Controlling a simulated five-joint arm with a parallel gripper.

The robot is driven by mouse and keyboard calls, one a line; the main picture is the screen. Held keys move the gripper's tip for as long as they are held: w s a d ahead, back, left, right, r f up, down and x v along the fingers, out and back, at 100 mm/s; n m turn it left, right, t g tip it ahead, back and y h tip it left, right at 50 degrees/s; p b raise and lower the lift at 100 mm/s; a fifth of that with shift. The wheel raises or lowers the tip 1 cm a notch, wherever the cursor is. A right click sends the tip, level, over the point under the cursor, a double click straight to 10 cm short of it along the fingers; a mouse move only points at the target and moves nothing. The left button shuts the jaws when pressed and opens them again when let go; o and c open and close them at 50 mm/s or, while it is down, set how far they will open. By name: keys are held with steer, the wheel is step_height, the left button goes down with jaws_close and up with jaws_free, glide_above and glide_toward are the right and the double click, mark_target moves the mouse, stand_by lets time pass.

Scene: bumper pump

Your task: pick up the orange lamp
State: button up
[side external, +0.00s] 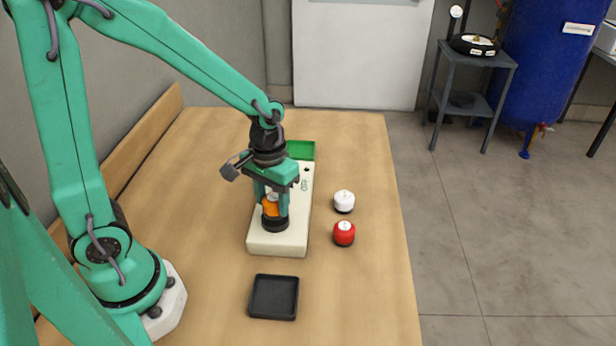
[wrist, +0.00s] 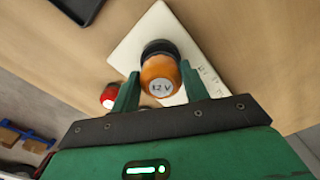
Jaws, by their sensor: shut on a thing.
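The orange lamp (side external: 270,206) stands upright in a black round socket (side external: 275,222) on a cream box (side external: 262,243). In the wrist view the orange lamp (wrist: 160,76) shows its pale top marked "12 V", with the black socket behind it. My gripper (side external: 271,205) points down over the box with its fingers on both sides of the lamp. In the wrist view my gripper (wrist: 160,90) is shut on the lamp. The lamp's lower end is hidden in or behind the black socket.
A red lamp (side external: 344,234) and a white lamp (side external: 344,201) stand on the table right of the box. A black tray (side external: 274,317) lies in front, and a green tray (side external: 301,150) is behind the box.

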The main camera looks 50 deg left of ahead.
step_height(320, 180, up, 2)
steer(key=shift+d+r, duration=0.1)
steer(key=shift+r, duration=0.05)
steer(key=s+d+r, duration=0.6)
steer(key=d, duration=0.3)
steer(key=shift+s+d+r, duration=0.2)
steer(key=shift+s+r, duration=0.1)
steer(key=shift+s, duration=0.05)
steer(key=shift+w, duration=0.1)
steer(key=w+a+n, duration=0.2)
steer(key=w+a, duration=0.1)
steer(key=w, duration=0.5)
steer(key=w+a+n, duration=0.3)
steer(key=w, duration=0.6)
steer(key=w+a+f+n, duration=0.2)
steer(key=w+a, duration=0.3)
steer(key=a, duration=0.1)
steer(key=w+a+f+n, duration=0.2)
steer(key=w+a, duration=0.4)
steer(key=a, duration=0.1)
steer(key=shift+w+f, duration=0.15)
steer(key=shift+f, duration=0.15)
steer(key=shift+a, duration=0.15)
